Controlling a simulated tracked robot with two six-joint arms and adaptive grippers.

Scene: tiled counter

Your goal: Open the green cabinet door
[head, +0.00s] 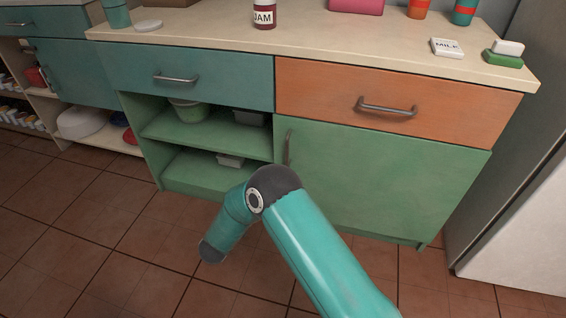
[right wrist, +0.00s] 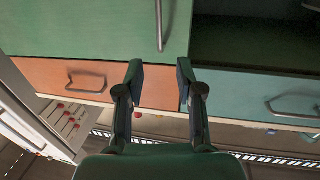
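The green cabinet door (head: 385,180) is shut below the orange drawer, right of the open green shelves. Its upright grey handle (head: 288,147) is near the door's left edge. In the right wrist view, which looks upside down, the door (right wrist: 80,25) fills the top left and the handle (right wrist: 160,24) is above the gap between the fingertips. My right gripper (right wrist: 159,78) is open and empty, apart from the handle in the picture. In the head view my right arm bends in front of the cabinet and its gripper is hidden. My left gripper is not in view.
The orange drawer (head: 400,103) and teal drawer (head: 190,75) are shut, each with a bar handle. Open green shelves (head: 200,130) hold bowls and containers. A pale appliance (head: 520,230) stands at the right. The tiled floor (head: 100,260) before the cabinets is clear.

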